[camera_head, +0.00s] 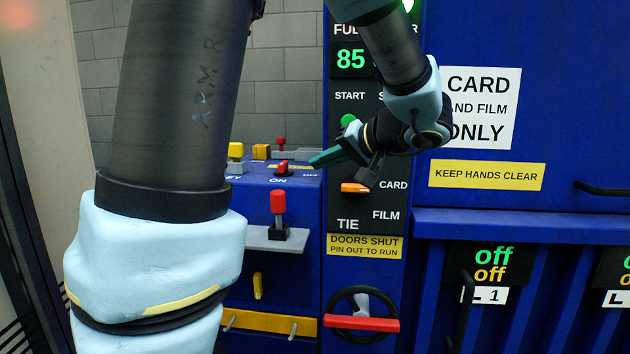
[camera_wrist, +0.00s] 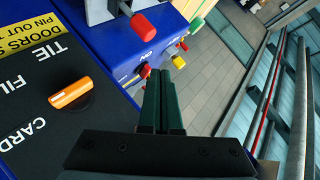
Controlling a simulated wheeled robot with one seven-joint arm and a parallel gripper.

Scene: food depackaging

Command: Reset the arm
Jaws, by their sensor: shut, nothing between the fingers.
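My gripper (camera_head: 328,158) is in front of the blue machine's black control panel, its dark green fingers pointing left. In the wrist view my gripper (camera_wrist: 160,82) shows its two green fingers closed together with nothing between them. My arm comes down from the top of the head view, and a large arm link marked ARM R fills the left. The orange selector knob (camera_head: 354,188) is just below my gripper, beside the CARD and FILM labels. It also shows at the left of the wrist view (camera_wrist: 71,93), apart from the fingers.
A red-topped lever (camera_head: 278,203) stands on a grey shelf left of the panel. A red-handled wheel (camera_head: 362,324) is below. A yellow-capped control (camera_head: 236,150) is behind. The wrist view shows open tiled floor (camera_wrist: 215,70) and railings (camera_wrist: 270,95) at right.

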